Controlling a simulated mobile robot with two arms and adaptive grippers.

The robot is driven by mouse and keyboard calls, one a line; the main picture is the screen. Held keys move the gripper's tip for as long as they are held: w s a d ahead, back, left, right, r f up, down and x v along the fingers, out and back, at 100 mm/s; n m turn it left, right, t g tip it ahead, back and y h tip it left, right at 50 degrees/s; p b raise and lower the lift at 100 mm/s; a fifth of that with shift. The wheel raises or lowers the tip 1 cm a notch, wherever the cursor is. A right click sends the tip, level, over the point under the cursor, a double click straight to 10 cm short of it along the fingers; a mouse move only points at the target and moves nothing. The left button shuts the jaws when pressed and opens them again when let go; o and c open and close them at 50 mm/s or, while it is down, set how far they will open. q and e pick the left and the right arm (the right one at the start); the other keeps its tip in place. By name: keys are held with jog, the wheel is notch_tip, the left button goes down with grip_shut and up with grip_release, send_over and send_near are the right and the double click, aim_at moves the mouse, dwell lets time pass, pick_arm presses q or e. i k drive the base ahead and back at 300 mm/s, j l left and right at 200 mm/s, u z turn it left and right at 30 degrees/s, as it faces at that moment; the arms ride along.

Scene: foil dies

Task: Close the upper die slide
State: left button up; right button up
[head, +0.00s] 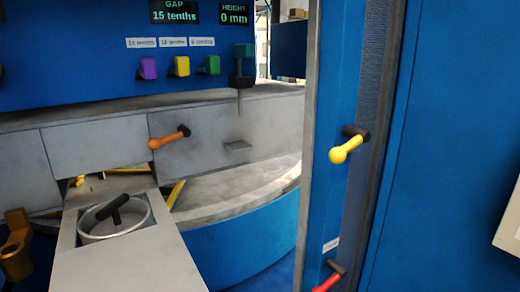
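A grey flat slide (125,262) sticks out toward me from an opening in the grey machine front. A round metal die (117,222) with a black T-shaped handle sits in it. An orange-knobbed lever (168,138) is on the grey panel above and right of the slide. A yellow-knobbed lever (348,145) and a red-handled lever (331,277) are on the blue column at right. No label shows which part is the upper die slide. Neither of my grippers is in view.
Displays on the blue panel (100,85) read GAP 15 tenths and HEIGHT 0 mm. Purple (148,68), yellow (181,66) and green (212,65) knobs sit below three labels. A brass-coloured bracket (15,250) is at lower left. The blue column (340,60) blocks the right side.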

aim_at(146, 258)
jog(key=i+l+u, duration=0.1)
jog(key=u, duration=0.9)
